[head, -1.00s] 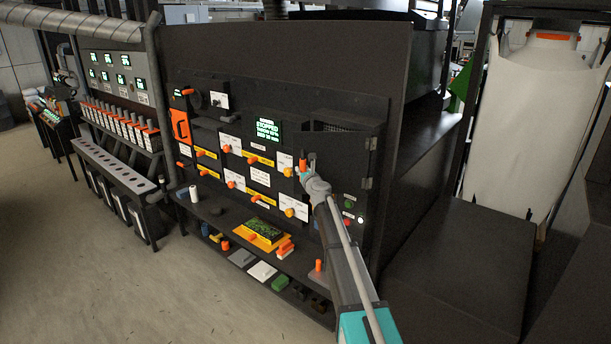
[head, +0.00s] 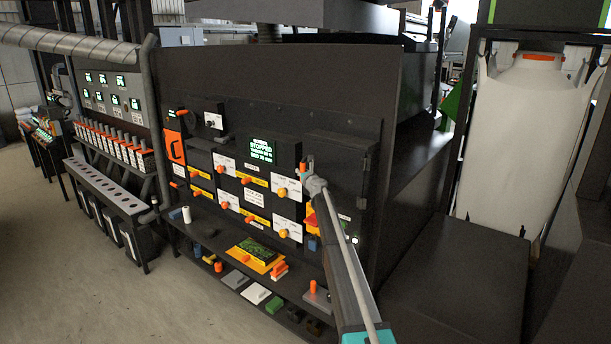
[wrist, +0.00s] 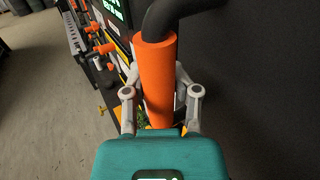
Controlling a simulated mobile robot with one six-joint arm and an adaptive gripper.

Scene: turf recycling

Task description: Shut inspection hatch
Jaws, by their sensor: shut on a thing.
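The inspection hatch (head: 343,168) is a dark door at the right end of the black control panel, with its hinge side on the right. Its orange handle (head: 303,167) stands at the left edge. In the wrist view the handle (wrist: 157,85) is an orange sleeve on a bent black bar. My gripper (head: 308,176) is shut on this sleeve, one finger on each side. The dark surface of the hatch (wrist: 255,75) fills the right of the wrist view. My arm hides part of the lower hatch area, and I cannot tell whether any gap remains at the edge.
A green-lit display (head: 262,152) and several orange knobs lie left of the hatch. A shelf (head: 210,237) below holds a yellow tray (head: 240,259) and small items. A large white bag (head: 520,135) hangs at right. Open floor (head: 80,290) lies at left.

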